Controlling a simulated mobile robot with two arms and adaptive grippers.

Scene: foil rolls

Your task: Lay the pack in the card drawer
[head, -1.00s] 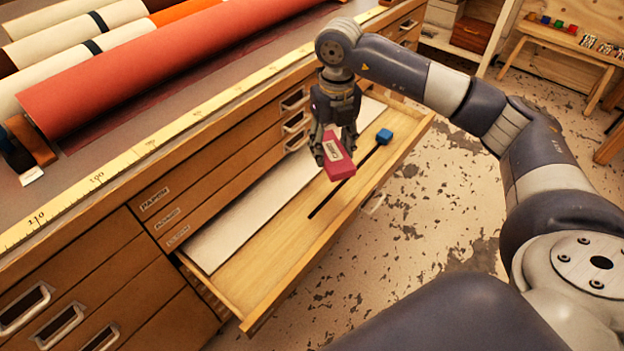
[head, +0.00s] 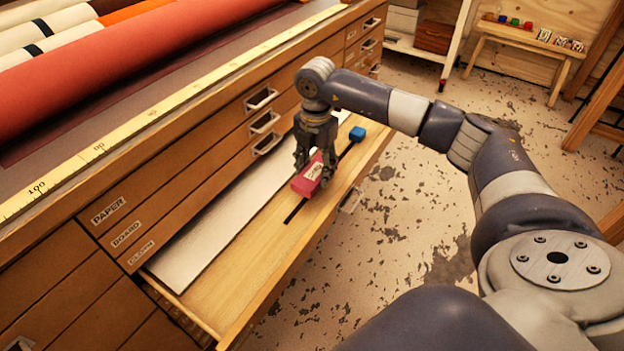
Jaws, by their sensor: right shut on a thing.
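The pack (head: 307,181) is a small red-pink box with a pale label on top. My right gripper (head: 315,176) is shut on it, pointing down into the open drawer (head: 233,290). The pack is low over the drawer's wooden floor, beside or over a thin black strip; I cannot tell whether it touches the floor. The drawer is pulled out of the wooden cabinet and also holds a long white sheet (head: 215,232) along its cabinet side. My left gripper is not in view.
A blue block (head: 357,133) sits at the far end of the black strip (head: 296,211) in the drawer. Labelled shut drawers (head: 190,175) stand beside it. Fabric rolls (head: 130,65) and a yellow ruler (head: 180,95) lie on the cabinet top.

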